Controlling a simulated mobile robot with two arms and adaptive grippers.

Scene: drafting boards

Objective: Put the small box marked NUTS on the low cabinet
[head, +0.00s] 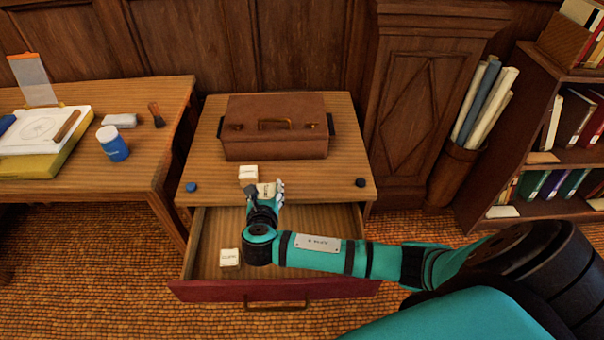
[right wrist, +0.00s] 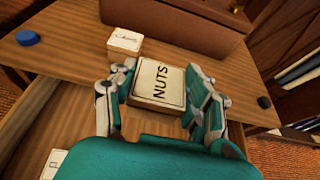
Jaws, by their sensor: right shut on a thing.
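The small box marked NUTS (right wrist: 158,84) is between the fingers of my right gripper (head: 267,190), which is shut on it. Its label faces up in the right wrist view. In the head view the fingers hide much of it. It is at the front edge of the low cabinet's wooden top (head: 350,171), above or just over that edge; I cannot tell whether it touches the top. My left gripper is not in view.
A brown case (head: 275,140) fills the back of the cabinet top. A second small box (head: 248,173) stands close to the gripper. Blue (head: 191,187) and dark (head: 361,182) round pieces lie near the corners. The open drawer (head: 205,272) holds another box (head: 229,257).

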